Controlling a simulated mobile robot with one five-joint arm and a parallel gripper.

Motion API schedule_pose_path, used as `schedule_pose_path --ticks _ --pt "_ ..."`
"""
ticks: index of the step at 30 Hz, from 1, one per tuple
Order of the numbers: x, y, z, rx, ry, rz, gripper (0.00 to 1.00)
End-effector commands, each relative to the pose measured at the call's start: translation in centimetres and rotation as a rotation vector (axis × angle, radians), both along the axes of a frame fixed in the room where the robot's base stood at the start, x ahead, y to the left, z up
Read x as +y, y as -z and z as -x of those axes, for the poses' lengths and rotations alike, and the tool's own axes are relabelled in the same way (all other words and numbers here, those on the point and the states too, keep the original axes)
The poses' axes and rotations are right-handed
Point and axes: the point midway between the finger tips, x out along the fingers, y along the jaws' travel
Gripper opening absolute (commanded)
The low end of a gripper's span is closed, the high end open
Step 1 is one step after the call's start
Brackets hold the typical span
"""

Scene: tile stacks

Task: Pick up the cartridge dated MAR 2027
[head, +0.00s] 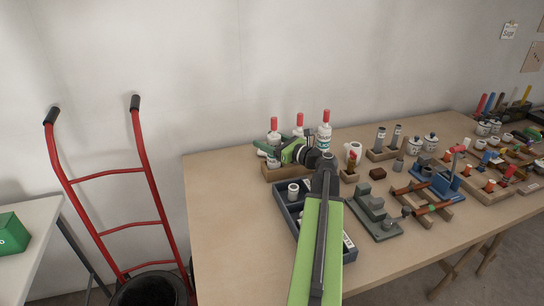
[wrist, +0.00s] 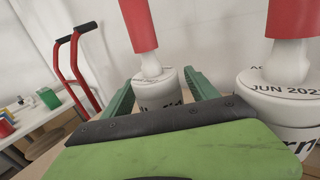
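White cartridges with red nozzles stand upright in a wooden holder (head: 284,174) at the table's back left. My gripper (head: 272,149) reaches to the left cartridge (head: 274,137). In the wrist view, my gripper's green fingers (wrist: 160,88) lie on either side of that cartridge (wrist: 158,92). The fingers are very close to its sides; I cannot tell whether they touch. Its date is unreadable here. The right cartridge (head: 324,132), probably the one at the wrist view's right (wrist: 285,95), reads JUN 202 with the last digit cut off. A third cartridge (head: 299,122) stands between and behind them.
A dark tray (head: 283,190) with a white item lies under my arm. A grey-green fixture (head: 374,215), a wooden block with grey cylinders (head: 379,154) and other racks fill the table to the right. A red hand truck (head: 150,165) stands left. The table's front left is clear.

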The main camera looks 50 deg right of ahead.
Motion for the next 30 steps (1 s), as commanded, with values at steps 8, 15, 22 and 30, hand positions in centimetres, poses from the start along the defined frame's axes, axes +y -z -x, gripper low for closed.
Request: schedule_pose_path --ticks 8,15,22,30 --pt "-0.01 0.00 0.05 0.000 0.000 0.000 0.30" --pt "-0.04 0.00 0.07 0.000 0.000 0.000 0.00" --pt "-0.06 -0.03 0.09 -0.001 0.000 -0.001 0.00" --pt "-0.07 -0.16 0.09 -0.001 0.001 0.000 0.00"
